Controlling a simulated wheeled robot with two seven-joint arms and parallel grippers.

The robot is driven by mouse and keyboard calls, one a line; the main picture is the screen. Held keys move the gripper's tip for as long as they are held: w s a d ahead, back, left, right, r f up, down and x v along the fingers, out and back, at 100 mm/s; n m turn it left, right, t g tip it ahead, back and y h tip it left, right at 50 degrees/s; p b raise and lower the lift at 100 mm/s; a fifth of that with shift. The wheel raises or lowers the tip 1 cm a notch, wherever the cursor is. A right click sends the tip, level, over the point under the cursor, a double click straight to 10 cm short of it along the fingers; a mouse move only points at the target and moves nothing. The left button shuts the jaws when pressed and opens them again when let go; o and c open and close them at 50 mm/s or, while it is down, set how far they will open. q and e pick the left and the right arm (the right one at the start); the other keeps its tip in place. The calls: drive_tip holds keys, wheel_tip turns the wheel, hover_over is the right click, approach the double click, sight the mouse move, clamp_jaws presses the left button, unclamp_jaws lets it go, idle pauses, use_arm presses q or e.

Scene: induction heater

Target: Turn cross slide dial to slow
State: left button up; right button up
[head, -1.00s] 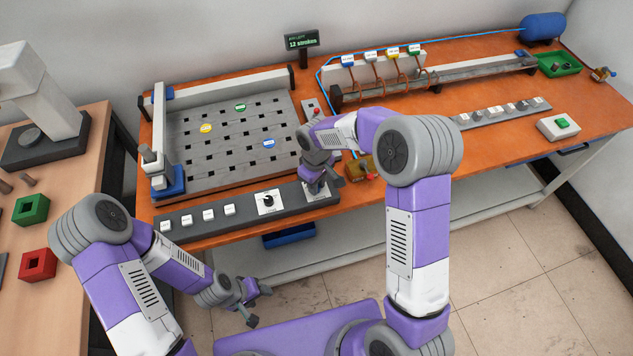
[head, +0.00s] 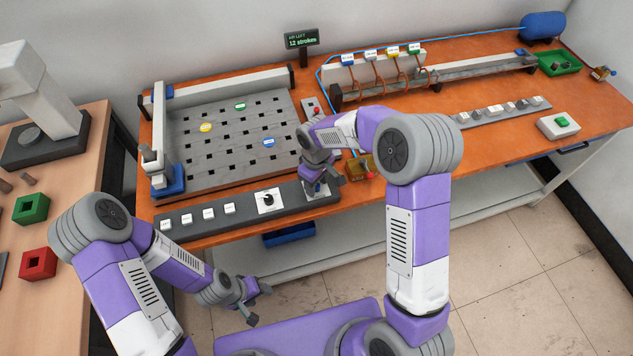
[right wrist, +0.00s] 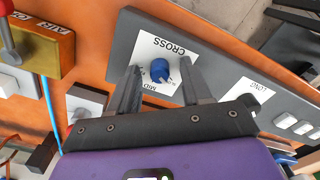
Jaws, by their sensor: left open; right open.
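The cross slide dial is a blue knob (right wrist: 160,70) on a white plate marked CROSS, with MID printed at its lower left; other marks are too small or hidden to read. My right gripper (right wrist: 160,66) is open, with one finger on each side of the knob; I cannot tell whether either finger touches it. In the head view my right gripper (head: 318,187) is at the right end of the grey control panel (head: 250,220) and largely covers the dial. My left gripper (head: 259,305) is open and empty, low in front of the table.
A second, black dial marked LONG (head: 268,201) sits left on the same panel, beside several white buttons. A brass block (head: 361,167) with a red-handled valve in the wrist view and a blue hose (right wrist: 50,115) lie close by. Open floor lies in front of the table.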

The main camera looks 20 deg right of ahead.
wheel_tip(320, 180, up, 8)
drive_tip(key=shift+f+p, duration=0.2)
drive_tip(key=shift+p, duration=0.5)
use_arm(q)
drive_tip(key=shift+r, duration=0.75)
